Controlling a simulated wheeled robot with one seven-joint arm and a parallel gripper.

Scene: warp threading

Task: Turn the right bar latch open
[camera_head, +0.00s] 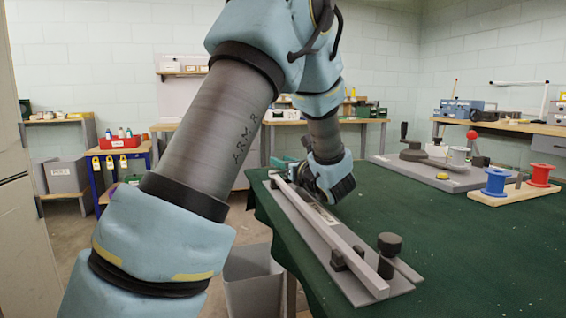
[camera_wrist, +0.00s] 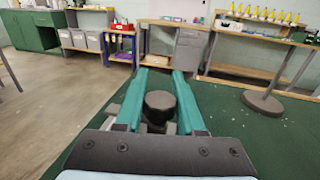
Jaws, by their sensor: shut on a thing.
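A grey base plate (camera_head: 352,285) lies along the left edge of the green table, with a long grey bar (camera_head: 340,245) on it. A black round latch knob (camera_head: 390,244) stands upright at the bar's near end and is free. In the head view my wrist hides that knob. The latch's lower part is mostly hidden.
A grey board (camera_head: 430,174) with a black crank stands at the back of the table. Nearby, a wooden board (camera_head: 515,194) holds blue and red spools. The table's right front is clear. A grey bin (camera_head: 252,280) stands below the left edge.

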